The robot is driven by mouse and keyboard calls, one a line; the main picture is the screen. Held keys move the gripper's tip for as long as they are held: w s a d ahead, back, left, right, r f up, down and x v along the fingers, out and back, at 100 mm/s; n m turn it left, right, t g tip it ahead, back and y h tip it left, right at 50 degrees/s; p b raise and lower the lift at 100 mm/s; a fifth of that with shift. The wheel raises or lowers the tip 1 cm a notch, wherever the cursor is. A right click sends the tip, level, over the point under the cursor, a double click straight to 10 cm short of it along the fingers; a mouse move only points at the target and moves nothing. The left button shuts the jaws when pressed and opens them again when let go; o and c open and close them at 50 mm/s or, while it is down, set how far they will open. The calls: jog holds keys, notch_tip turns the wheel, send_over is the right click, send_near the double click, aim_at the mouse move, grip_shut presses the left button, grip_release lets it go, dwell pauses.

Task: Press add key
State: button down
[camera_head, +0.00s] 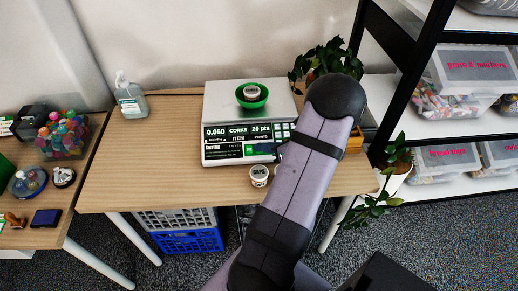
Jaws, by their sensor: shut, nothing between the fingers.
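A white scale (215,102) stands on the wooden table, with a green bowl (252,103) holding a small lidded jar (251,92) on its platform. Its front display (236,132) reads "0.060", "CONKS" and "20 pts", with a lower screen area showing a green patch. Pale keys (283,130) show at the display's right end, partly hidden behind my arm. I cannot make out which one is the add key. My gripper is not distinguishable; my large grey-purple arm link stands in front of the scale's right side and hides what lies behind it.
A small jar marked "CAPS" (259,176) stands before the scale. A dispenser bottle (130,97) is at the back left. A potted plant (328,60) and a shelf rack (408,75) with boxes are right. The table (150,180) is clear left of the scale.

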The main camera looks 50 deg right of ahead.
jog(key=shift+f, duration=0.25)
jog(key=shift+r, duration=0.15)
dwell(0.5)
jog(key=shift+s+a+r+p, duration=0.15)
jog(key=shift+a+r+p, duration=0.05)
jog(key=shift+r+p, duration=0.4)
jog(key=r+p, duration=0.1)
jog(key=s+a+r+p, duration=0.1)
jog(key=r, duration=0.1)
jog(key=r+p, duration=0.1)
jog(key=p, duration=0.1)
jog(key=shift+s+a+r, duration=0.2)
jog(key=shift+s+r, duration=0.05)
jog(key=shift+r, duration=0.05)
dwell(0.9)
